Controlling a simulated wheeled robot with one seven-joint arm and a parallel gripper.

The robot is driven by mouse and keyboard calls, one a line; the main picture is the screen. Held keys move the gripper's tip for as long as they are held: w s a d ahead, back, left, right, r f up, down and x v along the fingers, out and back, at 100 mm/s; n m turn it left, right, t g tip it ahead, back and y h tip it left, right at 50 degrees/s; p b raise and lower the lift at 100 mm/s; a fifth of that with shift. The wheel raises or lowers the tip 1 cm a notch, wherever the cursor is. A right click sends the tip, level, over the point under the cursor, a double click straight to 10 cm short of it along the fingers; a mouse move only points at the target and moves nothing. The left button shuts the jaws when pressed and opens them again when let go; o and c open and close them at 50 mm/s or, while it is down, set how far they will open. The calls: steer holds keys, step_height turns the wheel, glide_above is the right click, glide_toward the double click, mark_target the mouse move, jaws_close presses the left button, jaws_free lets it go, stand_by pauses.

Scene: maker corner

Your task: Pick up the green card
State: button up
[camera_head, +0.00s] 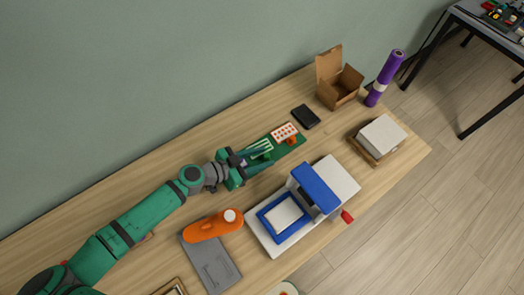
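A small green card with pale stripes (263,147) stands near the left end of a flat dark green base (296,147) on the wooden table. A white card with orange-red dots (284,132) stands on the same base, to its right. My gripper (262,158) reaches in from the left, with its fingers at the green card. The fingers partly cover the card and the base. I cannot tell whether they touch the card or are closed on it.
A black flat object (306,117), an open cardboard box (338,82) and a purple roll (385,77) lie beyond to the right. A blue-and-white press (315,188) stands close in front. An orange tool (213,225) and grey plate (212,264) are nearer. A white block (381,136) sits far right.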

steer(key=shift+d, duration=0.1)
jaws_close()
stand_by(0.3)
